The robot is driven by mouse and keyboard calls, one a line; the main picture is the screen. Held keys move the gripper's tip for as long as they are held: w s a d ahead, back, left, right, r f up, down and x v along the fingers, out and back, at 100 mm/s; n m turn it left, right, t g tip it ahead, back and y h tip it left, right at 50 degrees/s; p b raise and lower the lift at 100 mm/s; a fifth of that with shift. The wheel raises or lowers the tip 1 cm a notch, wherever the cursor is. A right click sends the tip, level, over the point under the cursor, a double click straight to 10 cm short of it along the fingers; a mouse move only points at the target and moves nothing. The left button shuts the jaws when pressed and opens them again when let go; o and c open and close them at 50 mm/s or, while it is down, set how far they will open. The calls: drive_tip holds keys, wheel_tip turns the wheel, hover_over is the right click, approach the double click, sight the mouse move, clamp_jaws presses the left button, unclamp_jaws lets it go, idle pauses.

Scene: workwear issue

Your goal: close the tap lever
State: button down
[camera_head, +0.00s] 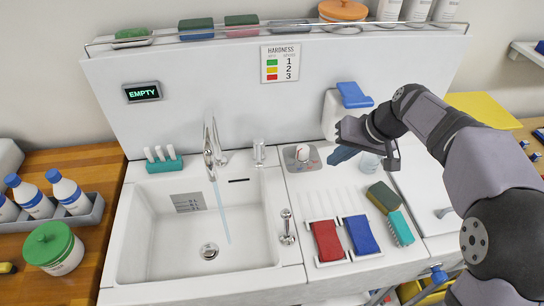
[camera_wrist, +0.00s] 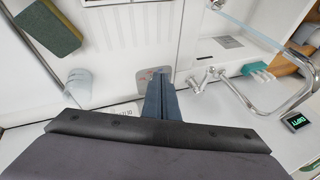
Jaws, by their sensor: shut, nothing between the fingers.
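The chrome tap (camera_head: 209,148) arches over the sink (camera_head: 135,262). A thin pale blue stream (camera_head: 219,210) runs from its spout into the basin. A chrome upright piece (camera_head: 259,152), seemingly the tap lever, stands to the right of the spout. In the wrist view the tap (camera_wrist: 262,112) is at the right, with the likely lever (camera_wrist: 197,83) near its base. My gripper (camera_head: 333,158) is shut and empty, right of the lever and apart from it. Its blue-grey fingers (camera_wrist: 162,78) show in the wrist view, left of the lever.
A white dispenser with blue top (camera_head: 354,95) and a clear cup (camera_head: 369,163) are near my gripper. The backboard (camera_head: 200,85) rises behind the tap.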

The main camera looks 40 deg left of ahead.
drive_tip(key=s+a+r+n+y, duration=0.1)
drive_tip(key=a+r+n, duration=0.1)
drive_tip(key=a, duration=0.7)
drive_tip(key=p, duration=0.4)
approach(259, 153)
wheel_tip(259, 153, down, 5)
drive_tip(key=w+d, duration=0.2)
drive_tip(key=w, duration=0.1)
drive_tip(key=shift+s+a+f+g+p, duration=0.15)
drive_tip(key=shift+s+a+p, duration=0.35)
drive_tip(key=shift+s+a, duration=0.2)
drive_tip(key=shift+s+a+f+g+p, duration=0.15)
drive_tip(key=shift+s+a+p, duration=0.35)
drive_tip(key=shift+s+a, duration=0.2)
